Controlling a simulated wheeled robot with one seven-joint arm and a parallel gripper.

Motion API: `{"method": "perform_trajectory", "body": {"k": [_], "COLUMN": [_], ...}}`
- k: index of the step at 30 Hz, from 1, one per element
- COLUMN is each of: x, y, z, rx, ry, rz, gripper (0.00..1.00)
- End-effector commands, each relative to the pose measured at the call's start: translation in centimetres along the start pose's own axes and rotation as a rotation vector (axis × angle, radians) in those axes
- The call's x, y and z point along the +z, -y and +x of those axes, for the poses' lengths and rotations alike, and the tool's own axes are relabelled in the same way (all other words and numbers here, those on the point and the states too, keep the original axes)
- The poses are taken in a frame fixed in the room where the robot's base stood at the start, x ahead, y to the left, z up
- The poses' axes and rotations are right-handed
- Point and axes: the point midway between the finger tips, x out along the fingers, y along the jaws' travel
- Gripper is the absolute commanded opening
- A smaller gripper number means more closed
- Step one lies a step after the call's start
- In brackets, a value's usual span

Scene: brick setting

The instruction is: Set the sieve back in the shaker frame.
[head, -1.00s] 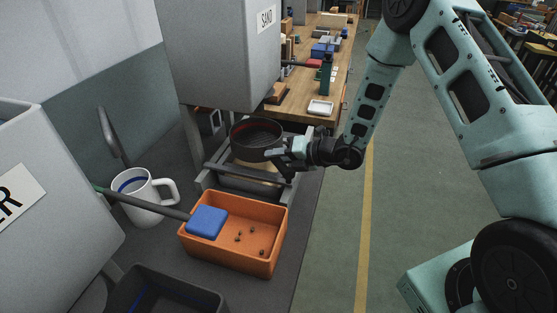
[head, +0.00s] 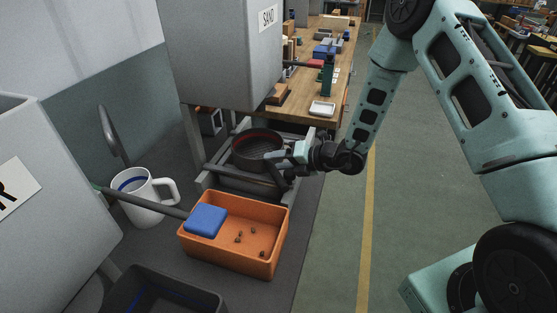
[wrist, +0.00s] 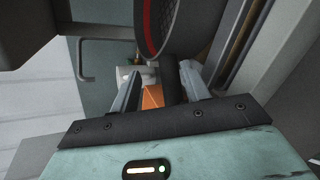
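The sieve (head: 257,151) is a round dark pan with a reddish inner wall. In the head view it sits low between the rails of the grey shaker frame (head: 225,178), looking about level. I cannot tell whether it touches the frame all round. My gripper (head: 283,160) is at the sieve's near right side. In the wrist view the two fingers (wrist: 162,85) stand apart, with a visible gap beside a dark piece between them. The sieve's curved rim (wrist: 150,25) shows beyond the fingertips. The fingers partly hide the sieve's near side in the head view.
An orange bin (head: 270,222) with a blue block and several small bits stands in front of the frame. A white mug (head: 140,205) is at left. The grey SAND hopper (head: 215,60) hangs above and behind the sieve. The aisle floor at right is clear.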

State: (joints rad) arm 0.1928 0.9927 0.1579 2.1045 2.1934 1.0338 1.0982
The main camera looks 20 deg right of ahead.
Motion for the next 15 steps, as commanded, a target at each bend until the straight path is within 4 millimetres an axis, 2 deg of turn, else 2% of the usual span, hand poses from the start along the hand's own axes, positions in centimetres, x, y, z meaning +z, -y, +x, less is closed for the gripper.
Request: {"method": "perform_trajectory", "body": {"k": [11,13,15], "x": [0.4,0.7,0.7], "y": [-0.8,-1.6,-1.0], "z": [-0.2,-0.6,-1.7], "rx": [0.005,0.006,0.002], "ry": [0.002,0.002,0.006], "rz": [-0.002,-0.003,0.000], "gripper": [0.45,0.45,0.45]}}
